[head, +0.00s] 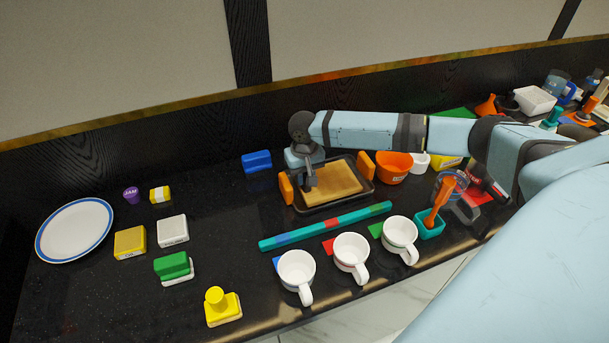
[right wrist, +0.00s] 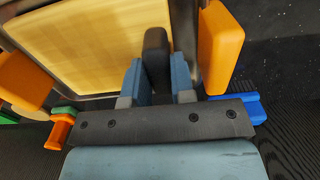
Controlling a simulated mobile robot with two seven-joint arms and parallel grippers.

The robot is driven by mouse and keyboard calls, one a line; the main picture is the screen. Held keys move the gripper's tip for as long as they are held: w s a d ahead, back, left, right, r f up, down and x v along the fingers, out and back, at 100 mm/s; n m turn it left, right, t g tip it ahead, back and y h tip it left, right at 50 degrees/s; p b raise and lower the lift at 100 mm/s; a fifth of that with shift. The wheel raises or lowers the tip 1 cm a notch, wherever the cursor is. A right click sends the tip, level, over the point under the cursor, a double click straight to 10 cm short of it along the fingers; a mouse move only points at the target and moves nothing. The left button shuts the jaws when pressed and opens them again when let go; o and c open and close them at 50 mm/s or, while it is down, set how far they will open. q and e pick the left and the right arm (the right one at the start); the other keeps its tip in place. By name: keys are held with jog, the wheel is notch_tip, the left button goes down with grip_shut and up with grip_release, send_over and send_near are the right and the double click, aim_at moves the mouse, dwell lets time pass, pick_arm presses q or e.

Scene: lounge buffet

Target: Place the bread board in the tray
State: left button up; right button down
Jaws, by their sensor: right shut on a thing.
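The bread board (head: 334,182) is a flat tan wooden slab with a dark handle (right wrist: 156,50). It lies within the outline of the black tray (head: 345,204), which has an orange grip at each end; I cannot tell whether it rests on the tray floor. My right gripper (head: 308,178) is over the left part of the board. In the right wrist view the blue-grey fingers (right wrist: 157,80) are shut on the dark handle, and the board (right wrist: 90,40) shows beside them. My left gripper is not in view.
A blue block (head: 257,161) stands behind the tray. An orange bowl (head: 393,167) is close on its right. A long teal-and-blue bar (head: 325,226) lies in front, with white mugs (head: 297,270) nearer the edge. A white plate (head: 75,230) and several blocks are on the left.

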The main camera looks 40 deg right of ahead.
jog(key=c, duration=1)
grip_release()
jog(key=shift+f, duration=0.1)
jog(key=shift+o, duration=0.2)
jog(key=shift+r, duration=0.25)
notch_tip(320, 180, up, 12)
jog(key=shift+p, duration=0.3)
jog(key=shift+f, duration=0.15)
